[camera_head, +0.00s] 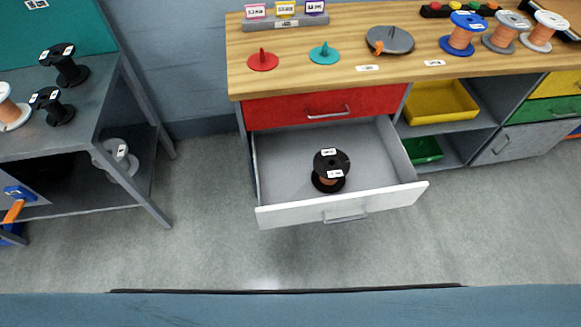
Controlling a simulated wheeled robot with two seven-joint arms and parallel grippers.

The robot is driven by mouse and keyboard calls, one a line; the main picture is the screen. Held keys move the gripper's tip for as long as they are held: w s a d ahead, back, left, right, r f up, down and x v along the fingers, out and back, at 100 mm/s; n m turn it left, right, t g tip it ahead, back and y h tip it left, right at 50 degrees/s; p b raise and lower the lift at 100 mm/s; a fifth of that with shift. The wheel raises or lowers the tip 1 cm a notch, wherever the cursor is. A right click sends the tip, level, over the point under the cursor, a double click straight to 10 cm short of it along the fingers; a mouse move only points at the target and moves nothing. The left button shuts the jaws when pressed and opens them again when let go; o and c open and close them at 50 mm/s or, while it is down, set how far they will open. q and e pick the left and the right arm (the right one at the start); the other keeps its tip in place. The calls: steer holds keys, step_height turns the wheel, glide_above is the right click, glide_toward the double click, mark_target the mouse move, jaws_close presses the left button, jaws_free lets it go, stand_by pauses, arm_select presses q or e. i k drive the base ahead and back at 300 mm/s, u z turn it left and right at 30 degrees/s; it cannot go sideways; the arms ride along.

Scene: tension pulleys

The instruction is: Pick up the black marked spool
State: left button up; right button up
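A black spool (331,162) with white labels and a copper-coloured winding stands upright inside the open white drawer (285,215) of the wooden-topped bench. Two more black spools with white labels, an upper one (66,68) and a lower one (53,105), stand on the grey table at the left. The label text is too small to read. Neither of my grippers is in view.
The bench top (330,65) holds a red disc (262,62), a teal disc (324,55), a grey disc (389,42) and blue, grey and white spools at the right. A red drawer (290,108) above is shut. The grey floor (220,250) in front is clear.

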mark_target(330, 169)
steer(key=u, duration=3.3)
steer(key=k, duration=2.5)
steer(key=z, duration=1.45)
steer(key=i, duration=0.5)
steer(key=u, duration=0.15)
